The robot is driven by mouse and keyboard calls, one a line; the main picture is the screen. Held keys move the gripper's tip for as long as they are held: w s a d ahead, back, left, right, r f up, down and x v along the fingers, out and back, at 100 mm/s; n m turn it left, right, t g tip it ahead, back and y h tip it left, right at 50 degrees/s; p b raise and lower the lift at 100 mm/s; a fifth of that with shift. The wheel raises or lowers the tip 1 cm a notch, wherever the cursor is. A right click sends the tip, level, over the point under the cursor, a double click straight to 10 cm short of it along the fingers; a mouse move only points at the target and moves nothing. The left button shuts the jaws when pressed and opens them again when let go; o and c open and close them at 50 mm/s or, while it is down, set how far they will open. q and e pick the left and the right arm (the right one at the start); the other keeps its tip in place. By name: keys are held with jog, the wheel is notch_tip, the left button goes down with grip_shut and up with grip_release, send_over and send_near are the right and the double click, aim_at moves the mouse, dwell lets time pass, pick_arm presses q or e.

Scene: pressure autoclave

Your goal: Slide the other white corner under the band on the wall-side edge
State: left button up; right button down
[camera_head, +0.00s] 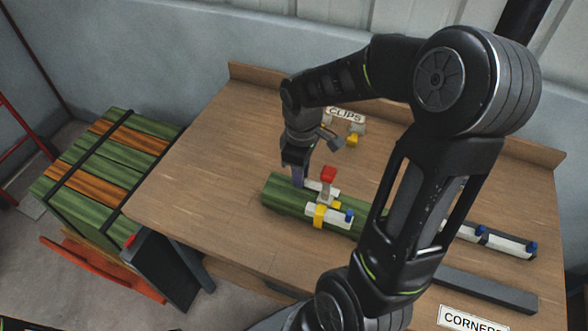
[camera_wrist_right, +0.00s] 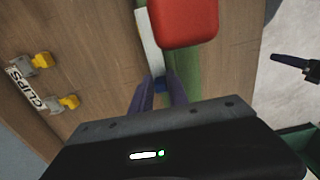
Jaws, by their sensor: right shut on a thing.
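A green bundle (camera_head: 283,194) lies on the wooden table. One white corner (camera_head: 343,216), with a blue end and a yellow clip (camera_head: 319,216) around it, lies along its near edge. The other white corner (camera_head: 324,187) lies along the wall-side edge, beside a red-topped piece (camera_head: 328,175). My right gripper (camera_head: 298,180) points down at that corner's left end. In the wrist view my right gripper (camera_wrist_right: 158,92) is shut on the blue end of this white corner (camera_wrist_right: 148,42); the red top (camera_wrist_right: 185,20) hides part of it. The band itself is hard to make out. My left gripper is not in view.
Yellow clips (camera_head: 354,137) stand by the CLIPS sign (camera_head: 345,115) near the wall. More white corners (camera_head: 510,244) lie at the right, near a dark bar (camera_head: 488,289). A strapped green and orange stack (camera_head: 105,160) stands left of the table (camera_head: 195,185). The table's left part is clear.

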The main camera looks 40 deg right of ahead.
jog(key=shift+s+d, duration=0.25)
jog(key=shift+s, duration=0.2)
jog(key=c, duration=1.2)
grip_release()
notch_tip(320, 180, up, 8)
jog(key=shift+f, duration=0.1)
